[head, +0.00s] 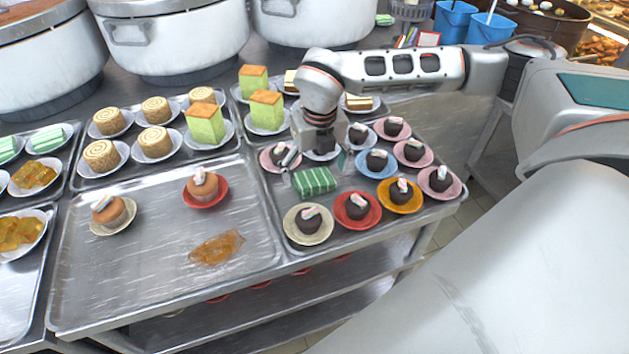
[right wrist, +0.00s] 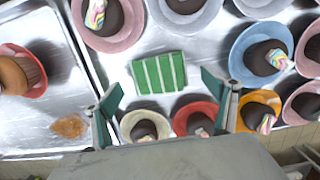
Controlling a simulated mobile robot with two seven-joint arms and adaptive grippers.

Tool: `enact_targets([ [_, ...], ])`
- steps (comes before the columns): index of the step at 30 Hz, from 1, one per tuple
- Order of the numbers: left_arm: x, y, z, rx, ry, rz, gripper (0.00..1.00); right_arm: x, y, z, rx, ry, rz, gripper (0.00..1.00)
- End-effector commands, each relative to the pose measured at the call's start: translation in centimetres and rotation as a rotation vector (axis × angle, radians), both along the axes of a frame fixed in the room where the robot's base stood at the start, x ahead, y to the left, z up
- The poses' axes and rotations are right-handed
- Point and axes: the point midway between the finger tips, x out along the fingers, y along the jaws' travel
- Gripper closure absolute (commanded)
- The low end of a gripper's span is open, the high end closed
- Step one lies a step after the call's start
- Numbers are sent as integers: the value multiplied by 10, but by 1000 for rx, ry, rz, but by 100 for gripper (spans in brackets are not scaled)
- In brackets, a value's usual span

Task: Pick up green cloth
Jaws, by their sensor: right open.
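A folded green cloth (head: 314,181) with pale stripes lies flat on the right-hand metal tray, among small dark cakes on coloured plates. My right gripper (head: 316,162) is above the tray just behind the cloth in the head view, pointing down. In the right wrist view, the cloth (right wrist: 160,73) lies between and beyond the fingertips of the open, empty right gripper (right wrist: 162,95). The cloth appears untouched. My left gripper is not in view.
Dark cakes on plates closely surround the cloth, including a red plate (head: 357,225) and a cream plate (head: 291,224). The left tray (head: 130,275) holds two cupcakes and a brown spill (head: 217,248). Large white pots (head: 178,42) stand behind. More green striped folded items (head: 48,138) sit at left.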

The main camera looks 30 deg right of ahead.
Motion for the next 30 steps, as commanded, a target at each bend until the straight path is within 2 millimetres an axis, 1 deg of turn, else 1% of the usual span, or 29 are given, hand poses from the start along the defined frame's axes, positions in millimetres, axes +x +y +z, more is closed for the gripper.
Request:
enact_targets([
  [1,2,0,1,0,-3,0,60,1,0,-7,0,1,0,15],
  [3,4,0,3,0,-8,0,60,1,0,-12,0,1,0,15],
  [11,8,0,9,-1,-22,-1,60,2,0,-13,1,0,0,15],
  [14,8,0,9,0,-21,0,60,2,0,-13,1,0,0,38],
  [15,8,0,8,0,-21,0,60,2,0,-13,1,0,0,48],
  [16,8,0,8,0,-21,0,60,2,0,-13,1,0,0,55],
  [26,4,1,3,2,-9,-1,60,2,0,-13,1,-1,0,56],
  [30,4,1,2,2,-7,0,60,2,0,-6,0,-2,0,56],
])
